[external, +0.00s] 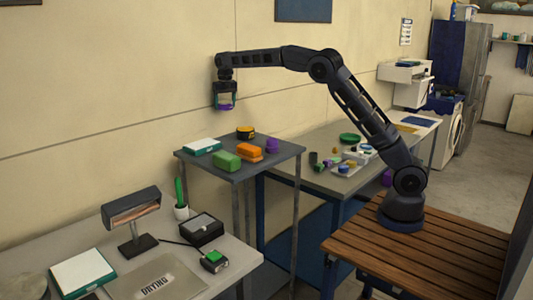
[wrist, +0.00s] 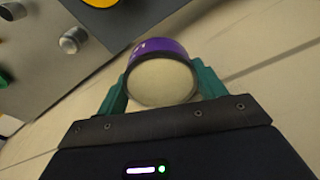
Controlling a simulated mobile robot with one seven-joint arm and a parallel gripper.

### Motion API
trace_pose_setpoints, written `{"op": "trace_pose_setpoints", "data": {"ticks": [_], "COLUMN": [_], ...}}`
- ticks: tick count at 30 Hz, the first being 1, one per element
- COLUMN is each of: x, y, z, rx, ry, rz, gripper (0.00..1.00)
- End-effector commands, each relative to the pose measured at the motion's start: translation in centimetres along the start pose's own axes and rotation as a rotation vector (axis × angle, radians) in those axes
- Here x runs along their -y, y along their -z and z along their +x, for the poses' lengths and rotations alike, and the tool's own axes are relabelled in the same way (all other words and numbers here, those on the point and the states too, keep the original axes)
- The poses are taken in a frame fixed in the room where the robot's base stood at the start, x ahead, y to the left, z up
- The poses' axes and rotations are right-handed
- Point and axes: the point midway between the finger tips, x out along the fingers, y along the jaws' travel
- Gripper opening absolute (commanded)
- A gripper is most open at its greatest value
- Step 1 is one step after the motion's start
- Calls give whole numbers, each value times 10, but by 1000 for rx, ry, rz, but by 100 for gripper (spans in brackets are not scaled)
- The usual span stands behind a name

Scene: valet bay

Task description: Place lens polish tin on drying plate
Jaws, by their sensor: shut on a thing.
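My gripper (external: 225,96) is shut on a round purple tin (external: 225,106), high above the small grey table and near the wall. In the wrist view the tin (wrist: 160,80) sits between the two green fingers, its pale round face towards the camera. The lettering on its purple side is too small to read, so I cannot confirm it is the lens polish tin. The drying plate (external: 178,281), a flat grey plate marked with dark letters, lies on the front left table, well below and left of the gripper. Nothing stands on its visible part.
The small grey table (external: 240,171) holds green (external: 227,161), orange (external: 249,153) and purple (external: 272,146) items. A white-topped box (external: 82,272) lies left.

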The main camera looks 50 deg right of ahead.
Motion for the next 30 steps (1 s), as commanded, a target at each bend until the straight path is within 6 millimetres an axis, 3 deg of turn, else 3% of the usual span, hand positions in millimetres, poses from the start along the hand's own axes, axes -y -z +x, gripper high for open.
{"op": "trace_pose_setpoints", "data": {"ticks": [3, 14, 21, 30], "x": [46, 176, 253, 336], "y": [-23, -111, -184, -287], "z": [2, 5, 6, 7], "rx": [0, -1, 0, 0], "ry": [6, 23, 35, 50], "rz": [-51, -198, -295, -413], "gripper": [40, 40, 40, 40]}}
